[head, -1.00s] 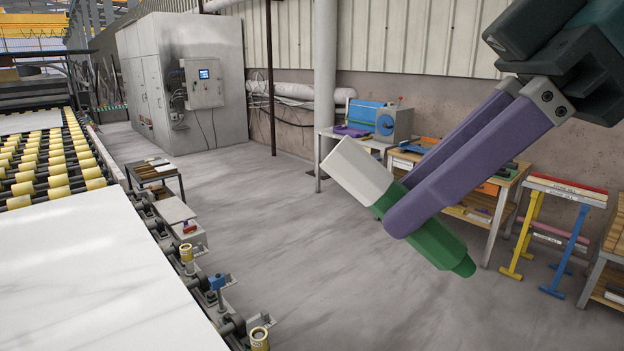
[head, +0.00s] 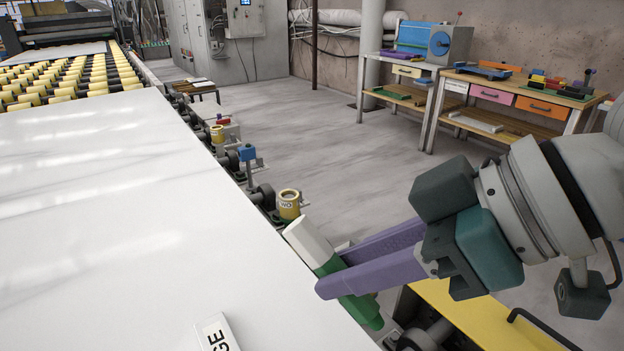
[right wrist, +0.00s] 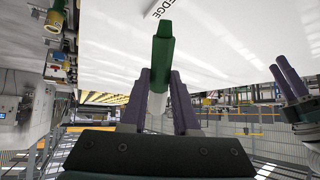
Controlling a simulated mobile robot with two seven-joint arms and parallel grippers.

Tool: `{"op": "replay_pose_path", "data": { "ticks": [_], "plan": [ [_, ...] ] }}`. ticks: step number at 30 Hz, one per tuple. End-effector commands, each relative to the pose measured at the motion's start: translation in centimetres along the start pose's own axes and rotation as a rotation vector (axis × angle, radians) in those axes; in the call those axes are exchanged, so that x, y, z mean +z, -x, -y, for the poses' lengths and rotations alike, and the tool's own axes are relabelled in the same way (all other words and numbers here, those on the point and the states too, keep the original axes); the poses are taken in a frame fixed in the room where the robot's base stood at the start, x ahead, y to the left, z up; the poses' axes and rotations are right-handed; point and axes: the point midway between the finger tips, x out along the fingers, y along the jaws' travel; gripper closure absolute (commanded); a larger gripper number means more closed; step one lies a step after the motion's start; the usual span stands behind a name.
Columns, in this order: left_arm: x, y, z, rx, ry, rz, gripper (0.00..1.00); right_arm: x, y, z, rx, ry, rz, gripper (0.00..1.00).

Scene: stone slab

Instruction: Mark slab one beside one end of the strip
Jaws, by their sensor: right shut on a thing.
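The slab (head: 120,220) is a large, glossy white sheet lying flat at the left and front of the head view; it also fills the upper right wrist view (right wrist: 230,45). A white strip (head: 216,338) with dark lettering lies on it at the bottom edge, partly cut off; the right wrist view shows "EDGE" on it (right wrist: 163,9). My right gripper (head: 335,275) is shut on a green marker (head: 362,308) with a white end, by the slab's right edge. Its narrow green end points down-right in the head view. The left gripper (right wrist: 285,75) shows only in the right wrist view, finger gap unclear.
Yellow rollers (head: 70,85) lie beyond the slab. A rail with clamps and a yellow cup (head: 289,205) runs along its right edge. A yellow surface (head: 480,315) is below my right arm. Workbenches (head: 525,100) stand at the back right; the floor between is clear.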

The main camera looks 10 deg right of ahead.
Motion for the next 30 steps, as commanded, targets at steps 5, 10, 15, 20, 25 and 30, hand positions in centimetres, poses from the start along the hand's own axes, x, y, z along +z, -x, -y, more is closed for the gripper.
{"op": "replay_pose_path", "data": {
  "ticks": [5,10,15,20,25,30],
  "plan": [
    [2.4,-7.3,-0.1,-0.003,-0.004,0.001,0.5,7.4,-7.1,0.8,-0.013,0.009,-0.016,1.0],
    [3.4,-10.5,-0.1,-0.006,-0.008,0.002,0.5,11.1,-10.5,1.6,-0.025,0.02,-0.03,1.0],
    [3.8,-11.7,-0.1,-0.008,-0.009,0.002,0.5,12.6,-11.8,2.0,-0.032,0.025,-0.037,1.0],
    [4.0,-12.2,-0.1,-0.007,-0.009,0.002,0.5,13.0,-12.2,2.1,-0.034,0.026,-0.04,1.0],
    [4.4,-13.5,-0.2,-0.007,-0.009,0.001,0.5,14.0,-13.1,2.1,-0.034,0.026,-0.039,1.0],
    [5.0,-15.4,-0.2,-0.006,-0.008,0.001,0.5,15.4,-14.4,2.0,-0.034,0.026,-0.038,1.0]
  ]
}}
